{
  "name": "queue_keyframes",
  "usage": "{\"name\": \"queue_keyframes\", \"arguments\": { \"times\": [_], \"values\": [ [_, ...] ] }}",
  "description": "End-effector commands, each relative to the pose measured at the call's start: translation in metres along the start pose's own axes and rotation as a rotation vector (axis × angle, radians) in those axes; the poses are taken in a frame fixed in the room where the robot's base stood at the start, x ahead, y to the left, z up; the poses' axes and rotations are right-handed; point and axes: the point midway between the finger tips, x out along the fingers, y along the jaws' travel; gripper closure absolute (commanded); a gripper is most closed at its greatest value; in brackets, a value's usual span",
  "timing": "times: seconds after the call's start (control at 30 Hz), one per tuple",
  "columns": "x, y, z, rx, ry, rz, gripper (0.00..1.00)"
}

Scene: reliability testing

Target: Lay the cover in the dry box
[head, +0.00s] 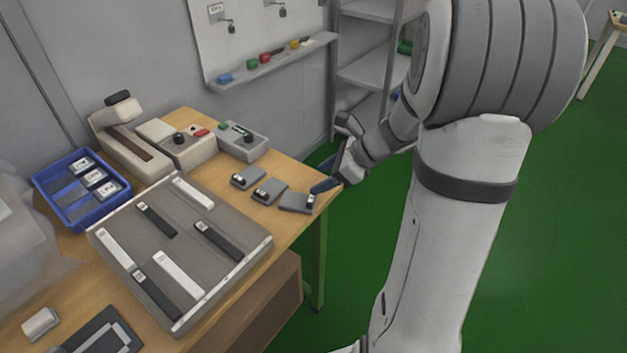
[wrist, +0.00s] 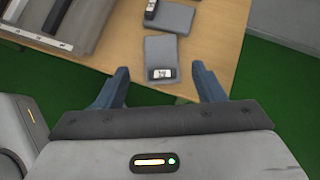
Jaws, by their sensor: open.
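Three flat grey covers, each with a small black part and white label at one end, lie in a row near the right edge of the table. The nearest cover (head: 298,202) is by my gripper (head: 326,186). In the wrist view this cover (wrist: 160,48) lies just ahead of my gripper (wrist: 162,76), its labelled end between the open blue fingertips. The fingers are apart from it and hold nothing. A blue box (head: 112,202), which looks like the dry box, stands at the table's left with several grey, white-labelled pieces in it.
A large grey tray (head: 128,243) with several black and white strips fills the table's middle. Devices with knobs (head: 178,148) stand behind it. A second cover (head: 269,191) and third cover (head: 244,178) lie close by. Bare wood shows around the covers; green floor lies beyond the edge.

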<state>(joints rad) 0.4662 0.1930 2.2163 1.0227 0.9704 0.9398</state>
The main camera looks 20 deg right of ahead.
Motion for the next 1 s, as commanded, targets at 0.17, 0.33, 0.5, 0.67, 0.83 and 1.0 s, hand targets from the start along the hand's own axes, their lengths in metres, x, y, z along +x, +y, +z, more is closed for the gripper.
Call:
{"name": "queue_keyframes", "arguments": {
  "times": [0.17, 0.33, 0.5, 0.67, 0.83, 1.0],
  "values": [
    [-0.006, 0.030, 0.012, -0.227, 0.071, 0.055, 0.37],
    [-0.017, 0.103, 0.022, -0.854, 0.247, 0.222, 0.37],
    [-0.040, 0.155, 0.014, -1.512, 0.415, 0.423, 0.37],
    [-0.058, 0.174, 0.005, -1.918, 0.522, 0.569, 0.37],
    [-0.068, 0.177, 0.000, -2.075, 0.567, 0.637, 0.37],
    [-0.068, 0.177, 0.000, -2.082, 0.569, 0.642, 0.37]
  ]
}}
